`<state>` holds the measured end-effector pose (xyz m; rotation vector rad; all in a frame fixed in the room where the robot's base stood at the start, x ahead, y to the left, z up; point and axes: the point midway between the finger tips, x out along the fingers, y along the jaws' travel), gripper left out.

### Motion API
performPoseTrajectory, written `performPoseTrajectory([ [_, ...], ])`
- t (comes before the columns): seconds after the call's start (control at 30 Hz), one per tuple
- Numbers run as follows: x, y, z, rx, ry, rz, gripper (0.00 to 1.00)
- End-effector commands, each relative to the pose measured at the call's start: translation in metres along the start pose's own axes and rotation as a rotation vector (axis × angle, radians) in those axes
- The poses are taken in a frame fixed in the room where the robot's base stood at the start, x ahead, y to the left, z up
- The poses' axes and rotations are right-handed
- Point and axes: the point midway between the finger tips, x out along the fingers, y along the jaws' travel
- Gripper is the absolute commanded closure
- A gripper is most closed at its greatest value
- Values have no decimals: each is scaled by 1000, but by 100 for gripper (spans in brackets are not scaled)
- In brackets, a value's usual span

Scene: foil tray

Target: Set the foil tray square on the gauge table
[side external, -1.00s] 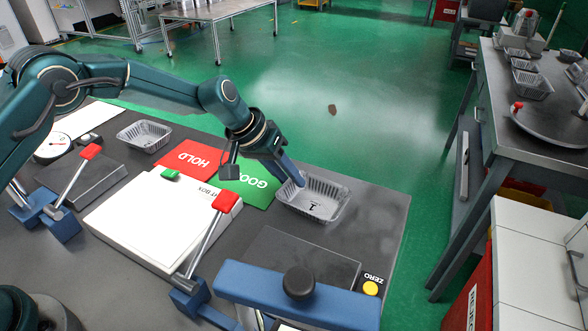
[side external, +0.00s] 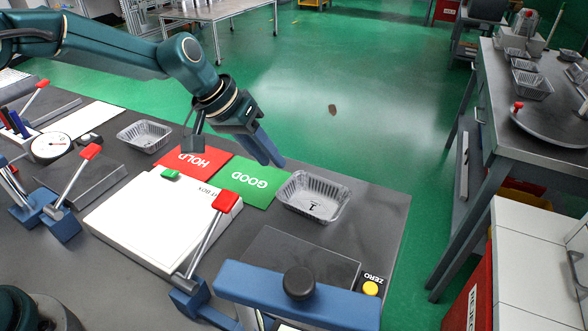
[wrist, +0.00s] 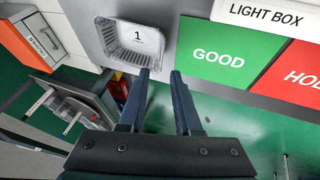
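The foil tray marked 1 (side external: 313,198) sits upright on the dark bench, right of the green GOOD card. It also shows at the top of the wrist view (wrist: 130,62). My gripper (side external: 272,162) is above the bench, up and left of the tray and apart from it. In the wrist view its two fingers (wrist: 160,73) are spread with nothing between them. A dark flat plate (side external: 295,258) lies by the yellow ZERO button (side external: 370,288), behind a blue bar with a black knob. I cannot tell for certain whether this plate is the gauge table.
The green GOOD card (side external: 248,182) and red HOLD card (side external: 193,162) lie left of the tray. A second foil tray (side external: 144,135) and a dial gauge (side external: 50,147) are at the left.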

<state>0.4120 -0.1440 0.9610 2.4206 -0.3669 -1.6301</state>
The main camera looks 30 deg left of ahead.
Motion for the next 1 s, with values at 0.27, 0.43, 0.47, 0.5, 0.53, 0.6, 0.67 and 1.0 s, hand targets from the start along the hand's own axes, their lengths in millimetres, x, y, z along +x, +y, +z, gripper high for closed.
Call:
performPoseTrajectory([
  [0.27, -98, -3, 39, 34, 34, -71, 68],
  [0.43, -143, -11, 80, 49, 53, -131, 68],
  [0.47, -150, -13, 89, 50, 56, -143, 68],
  [0.5, -158, -16, 100, 51, 62, -159, 68],
  [0.53, -163, -18, 109, 52, 65, -171, 68],
  [0.6, -174, -24, 129, 53, 75, -200, 68],
  [0.67, -180, -29, 146, 53, 81, -225, 68],
  [1.0, -190, -51, 203, 45, 105, -314, 62],
])
